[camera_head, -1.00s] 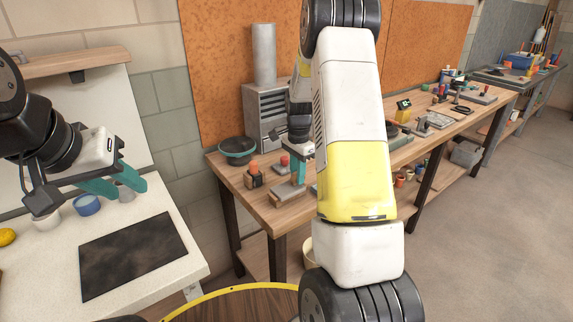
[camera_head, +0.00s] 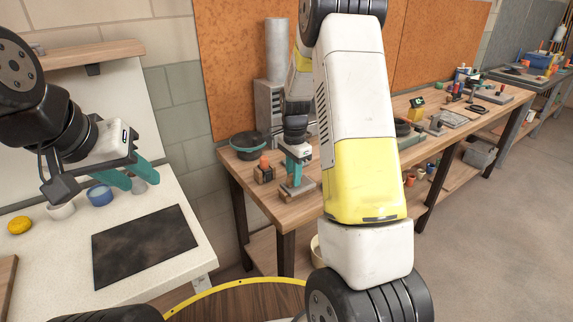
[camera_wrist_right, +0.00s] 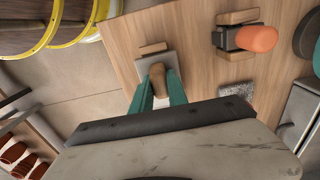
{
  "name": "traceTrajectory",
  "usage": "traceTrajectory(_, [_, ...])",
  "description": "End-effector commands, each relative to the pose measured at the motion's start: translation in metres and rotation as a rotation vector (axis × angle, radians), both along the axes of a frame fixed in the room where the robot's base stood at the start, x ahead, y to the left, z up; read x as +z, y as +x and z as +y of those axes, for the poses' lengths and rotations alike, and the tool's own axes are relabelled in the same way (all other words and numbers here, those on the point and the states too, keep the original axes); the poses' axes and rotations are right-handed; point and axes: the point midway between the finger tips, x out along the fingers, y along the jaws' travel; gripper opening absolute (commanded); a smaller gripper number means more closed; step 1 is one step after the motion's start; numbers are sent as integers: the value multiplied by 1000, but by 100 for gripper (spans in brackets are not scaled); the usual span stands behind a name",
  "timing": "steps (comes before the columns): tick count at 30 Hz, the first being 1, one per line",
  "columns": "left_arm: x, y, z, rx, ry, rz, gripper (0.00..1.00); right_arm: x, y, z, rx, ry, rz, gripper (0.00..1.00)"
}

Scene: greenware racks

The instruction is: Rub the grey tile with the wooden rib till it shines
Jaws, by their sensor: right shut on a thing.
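The grey tile (camera_head: 303,184) lies on the near end of the wooden bench, with a wooden strip along its edge. In the right wrist view the tile (camera_wrist_right: 146,66) shows just beyond my fingertips. My right gripper (camera_head: 294,180) is over the tile, pointing down. Its teal fingers are shut on the brown wooden rib (camera_wrist_right: 158,74), whose tip is at the tile's face; I cannot tell if it touches. Any shine is not clear. My left gripper (camera_head: 134,182) is empty, its teal fingers apart, above the pale counter at the left.
An orange-topped block (camera_head: 264,164) and a dark green bowl (camera_head: 249,143) stand near the tile. A grey drawer cabinet (camera_head: 268,105) is behind. Cups (camera_head: 101,196) and a dark mat (camera_head: 145,246) are on the left counter. My right arm hides the bench's middle.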

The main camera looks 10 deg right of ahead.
Motion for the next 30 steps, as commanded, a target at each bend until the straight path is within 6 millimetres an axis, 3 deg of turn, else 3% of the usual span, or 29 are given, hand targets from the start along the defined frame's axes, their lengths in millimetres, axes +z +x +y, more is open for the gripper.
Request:
traceTrajectory(21, [0,0,0,0,0,0,36,0,-15,37,1,1,5,0])
traceTrajectory(30, [0,0,0,0,0,0,36,0,-12,31,-3,1,3,0])
